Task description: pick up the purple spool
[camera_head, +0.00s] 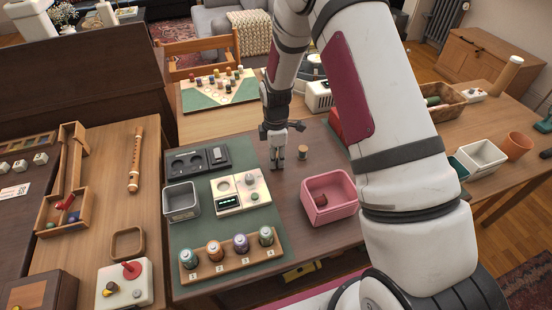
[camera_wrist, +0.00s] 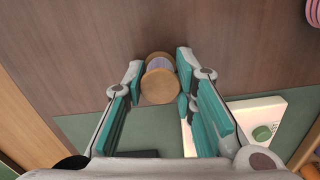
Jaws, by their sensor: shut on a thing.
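The purple spool (camera_wrist: 160,64) has tan wooden ends and a purple band of thread. In the wrist view it sits between my fingertips, its near end facing the camera. My gripper (camera_wrist: 160,72) is shut on it, with one teal-lined finger on each side. In the head view my gripper (camera_head: 279,158) points down over the brown tabletop, just right of the green mat. The fingers there hide most of what lies between them. I cannot tell whether the spool is clear of the table.
A small wood-coloured, spool-like thing (camera_head: 303,153) shows just right of my gripper. A pink bin (camera_head: 314,209) stands nearer on the right. The white panel device (camera_head: 229,205), grey bin (camera_head: 182,208) and a rack (camera_head: 262,256) of several coloured bobbins are on the mat (camera_head: 183,238).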

